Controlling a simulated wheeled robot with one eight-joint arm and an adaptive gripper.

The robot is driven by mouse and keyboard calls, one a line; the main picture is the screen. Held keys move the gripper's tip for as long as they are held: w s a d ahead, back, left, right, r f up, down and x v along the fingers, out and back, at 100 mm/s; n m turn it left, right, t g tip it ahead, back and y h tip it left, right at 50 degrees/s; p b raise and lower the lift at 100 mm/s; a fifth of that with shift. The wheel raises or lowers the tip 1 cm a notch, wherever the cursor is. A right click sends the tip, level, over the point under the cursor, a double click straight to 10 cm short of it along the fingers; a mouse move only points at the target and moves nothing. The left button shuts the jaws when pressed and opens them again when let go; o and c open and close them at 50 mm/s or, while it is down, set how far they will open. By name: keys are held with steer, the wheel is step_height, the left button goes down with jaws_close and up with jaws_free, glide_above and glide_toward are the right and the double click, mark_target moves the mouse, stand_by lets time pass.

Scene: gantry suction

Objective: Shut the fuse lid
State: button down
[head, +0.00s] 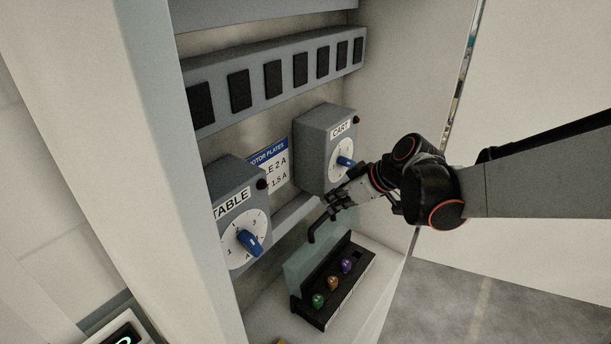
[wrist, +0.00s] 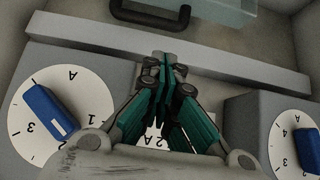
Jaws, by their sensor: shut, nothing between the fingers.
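The fuse box (head: 335,304) is a black block low in the cabinet, with a green, an orange and a purple fuse showing in its top. Its pale, see-through lid (head: 303,266) stands raised along the back of the box, so the lid is open. A black bar handle (head: 318,230) sticks out at the lid's top; it also shows at the top of the wrist view (wrist: 150,18), beside the lid (wrist: 215,10). My gripper (head: 332,210) is shut and empty, close to the handle. Its closed green fingers (wrist: 165,62) point toward the handle, apparently with a gap.
A row of black switches (head: 273,79) runs above. The cabinet's walls enclose the space.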

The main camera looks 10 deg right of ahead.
steer(key=b+x, duration=0.1)
steer(key=x, duration=0.8)
steer(key=shift+a+f, duration=0.15)
steer(key=shift+f, duration=0.1)
steer(key=shift+b, duration=0.35)
